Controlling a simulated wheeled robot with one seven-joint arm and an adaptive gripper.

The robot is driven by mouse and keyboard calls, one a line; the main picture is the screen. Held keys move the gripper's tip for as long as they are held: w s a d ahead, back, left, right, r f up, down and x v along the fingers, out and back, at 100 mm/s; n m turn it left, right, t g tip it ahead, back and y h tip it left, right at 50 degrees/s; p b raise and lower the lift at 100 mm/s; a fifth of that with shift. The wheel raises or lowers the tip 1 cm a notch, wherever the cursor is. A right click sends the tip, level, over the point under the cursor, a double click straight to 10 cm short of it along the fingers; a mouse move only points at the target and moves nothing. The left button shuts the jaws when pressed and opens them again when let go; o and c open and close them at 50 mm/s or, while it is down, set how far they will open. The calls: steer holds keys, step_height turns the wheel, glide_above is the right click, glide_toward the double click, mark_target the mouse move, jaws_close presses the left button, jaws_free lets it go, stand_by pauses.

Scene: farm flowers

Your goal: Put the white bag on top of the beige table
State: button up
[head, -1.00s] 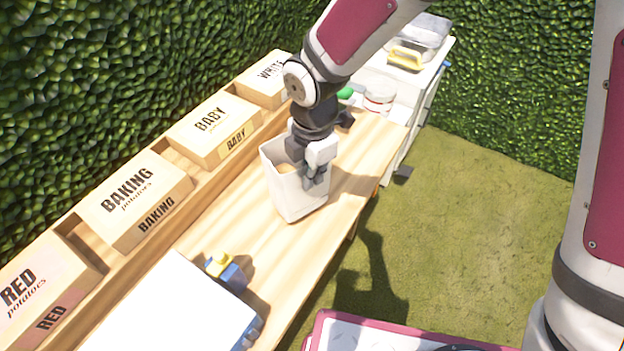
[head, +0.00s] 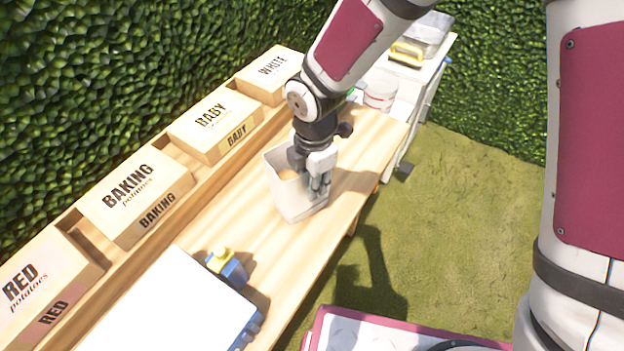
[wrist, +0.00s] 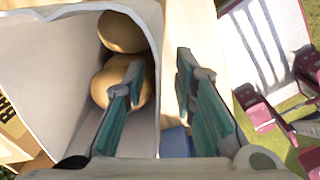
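The white bag (head: 284,196) stands upright, open at the top, on the light wooden beige table (head: 240,217), near its front edge. Round tan potatoes (wrist: 118,78) show inside the bag in the wrist view. My gripper (head: 319,186) is at the bag's right side, pointing down. In the wrist view my gripper (wrist: 160,82) has its fingers apart, one inside the bag and one outside. The bag's wall (wrist: 157,110) runs between them, with gaps visible on both sides. The lower part of the outer finger's side of the bag is partly hidden.
Potato boxes (head: 135,203) line the back of the table. A white board (head: 165,305) and a small blue bottle with a yellow cap (head: 228,267) are at the front left. A white bucket (head: 380,92) stands beyond the right end. Grass floor (head: 460,220) lies right.

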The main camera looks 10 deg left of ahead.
step_height(320, 180, up, 12)
steer(key=shift+s+d+r, duration=0.15)
steer(key=shift+r, duration=0.05)
stand_by(0.4)
steer(key=s+d+r+m+t, duration=0.1)
steer(key=d+r+m, duration=0.55)
steer(key=d, duration=0.25)
steer(key=s+d+r+m+t, duration=0.1)
steer(key=d+r+m+t, duration=0.1)
steer(key=d+r+m, duration=0.45)
steer(key=s+d+r+m+t, duration=0.1)
steer(key=s+d+r+m, duration=0.1)
steer(key=s+d+m, duration=0.8)
steer(key=shift+d+r+m+t, duration=0.25)
steer(key=shift+d+m+t, duration=0.15)
steer(key=shift+d+m, duration=1.55)
steer(key=shift+a+m, duration=0.35)
